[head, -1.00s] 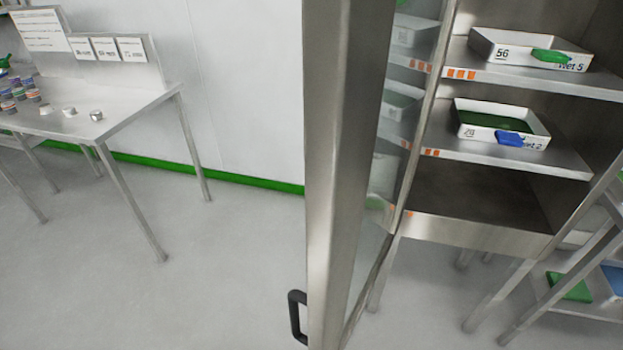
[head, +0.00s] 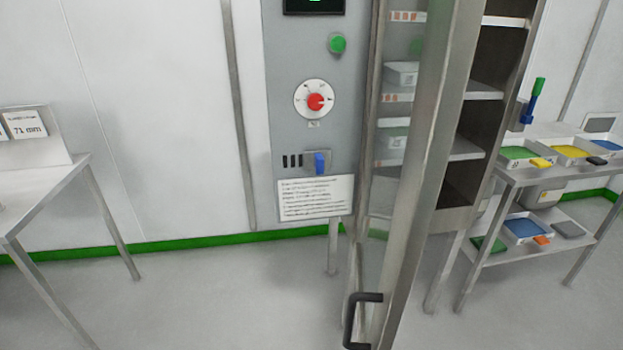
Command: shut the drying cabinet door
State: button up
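The drying cabinet door (head: 432,170) stands open in the head view, seen nearly edge-on, with a steel frame and a glass pane. Its black handle (head: 352,320) is low on the door, near the bottom of the picture. Behind and to the right of the door is the drying cabinet (head: 462,205), with its dark interior and steel shelves showing. White trays (head: 402,75) show through the glass. My gripper is not in view.
A grey control panel (head: 290,110) with a red dial and a blue switch is left of the door. A steel table (head: 40,195) stands at left. A trolley (head: 505,180) with coloured trays is at right. The floor (head: 220,310) between table and door is clear.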

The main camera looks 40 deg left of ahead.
aim_at(453, 27)
jog(key=u, duration=0.55)
jog(key=k, duration=0.6)
jog(key=u, duration=0.7)
jog(key=i, duration=0.4)
jog(key=z, duration=0.2)
